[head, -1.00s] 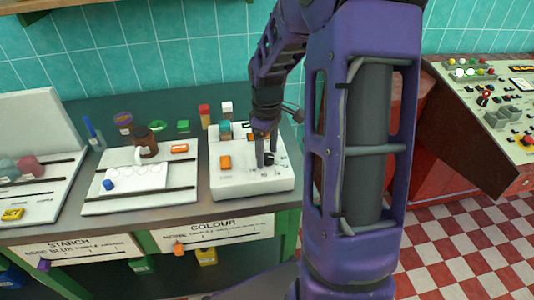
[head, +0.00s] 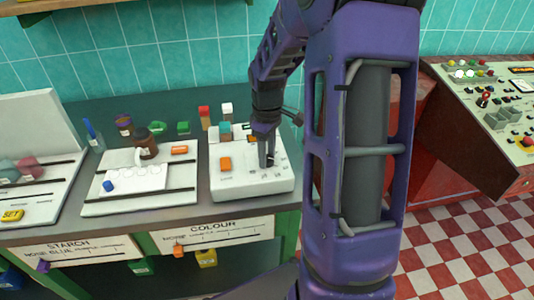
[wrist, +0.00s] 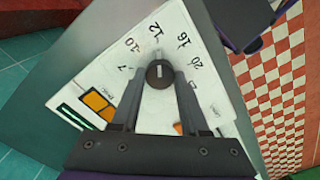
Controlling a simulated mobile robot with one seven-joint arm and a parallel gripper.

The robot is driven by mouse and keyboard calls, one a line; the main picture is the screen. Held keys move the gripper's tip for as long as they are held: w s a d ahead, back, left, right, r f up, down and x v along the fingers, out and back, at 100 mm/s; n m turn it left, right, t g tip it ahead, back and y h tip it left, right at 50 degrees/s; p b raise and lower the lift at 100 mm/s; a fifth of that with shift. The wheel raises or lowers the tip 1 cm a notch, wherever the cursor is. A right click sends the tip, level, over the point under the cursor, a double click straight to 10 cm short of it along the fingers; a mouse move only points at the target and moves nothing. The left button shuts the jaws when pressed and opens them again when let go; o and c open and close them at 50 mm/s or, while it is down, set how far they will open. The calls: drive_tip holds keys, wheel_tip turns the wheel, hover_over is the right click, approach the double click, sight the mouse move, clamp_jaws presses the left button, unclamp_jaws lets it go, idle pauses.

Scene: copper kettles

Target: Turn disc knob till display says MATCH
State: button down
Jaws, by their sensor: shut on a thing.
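The disc knob (wrist: 160,73) is small, round and dark, with a pale mark on top. It sits on the white device (head: 232,185), among printed numbers 7, 10, 12, 16 and 20. In the wrist view, the mark points roughly up, near the 12. My gripper (wrist: 160,78) is shut on the knob, with one finger on each side. In the head view, my gripper (head: 267,163) hides most of the knob. An orange panel in a dark frame (wrist: 98,104) sits on the device and looks like the display. I cannot read any text on it.
A white tray (head: 100,207) with a brown bottle (head: 146,148) stands to the left. Small red, white and green items line the back. A control console (head: 500,120) stands at right.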

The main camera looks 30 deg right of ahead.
drive_tip(key=shift+m, duration=0.3)
drive_tip(key=m, duration=0.3)
drive_tip(key=shift+m, duration=2.1)
drive_tip(key=shift+c, duration=2)
unclamp_jaws()
wheel_tip(320, 180, up, 18)
drive_tip(key=p, duration=0.1)
drive_tip(key=shift+f+p, duration=0.25)
drive_tip(key=shift+p, duration=0.15)
